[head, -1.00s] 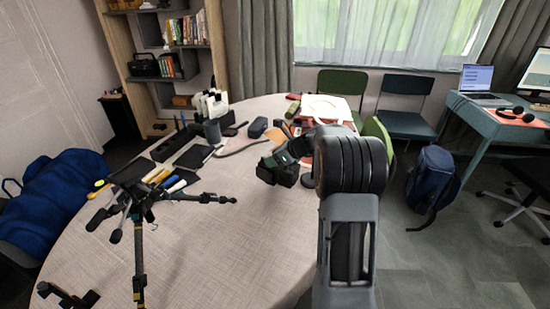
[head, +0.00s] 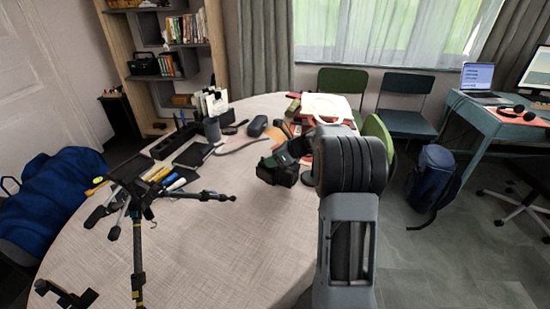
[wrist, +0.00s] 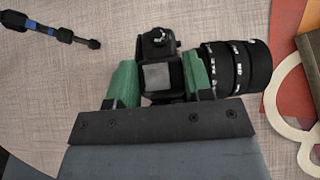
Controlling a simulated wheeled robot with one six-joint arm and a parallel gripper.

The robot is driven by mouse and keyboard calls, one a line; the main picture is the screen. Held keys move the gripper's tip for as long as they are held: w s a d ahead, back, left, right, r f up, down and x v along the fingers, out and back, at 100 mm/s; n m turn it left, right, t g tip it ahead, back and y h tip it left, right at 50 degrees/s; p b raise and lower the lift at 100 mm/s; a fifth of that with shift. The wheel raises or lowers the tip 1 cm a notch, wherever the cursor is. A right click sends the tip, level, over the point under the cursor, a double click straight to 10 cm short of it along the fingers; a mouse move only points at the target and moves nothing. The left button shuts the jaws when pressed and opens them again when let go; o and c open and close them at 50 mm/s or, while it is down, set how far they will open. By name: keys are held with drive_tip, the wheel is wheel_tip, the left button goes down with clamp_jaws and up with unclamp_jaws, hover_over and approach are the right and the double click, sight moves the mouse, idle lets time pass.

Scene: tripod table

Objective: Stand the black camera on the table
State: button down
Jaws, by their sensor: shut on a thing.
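The black camera (head: 279,173) is near the middle right of the table (head: 215,240), low at the tabletop. In the wrist view the camera (wrist: 160,45) lies between the green fingers of my gripper (wrist: 160,80), with its ribbed lens (wrist: 240,68) pointing right. My gripper is shut on the camera body. In the head view my gripper (head: 290,153) is partly hidden behind my own arm. I cannot tell whether the camera's base touches the cloth.
The front middle is bare.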

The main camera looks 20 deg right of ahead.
drive_tip(key=shift+f+b, duration=0.4)
drive_tip(key=shift+f, duration=0.3)
idle(0.6)
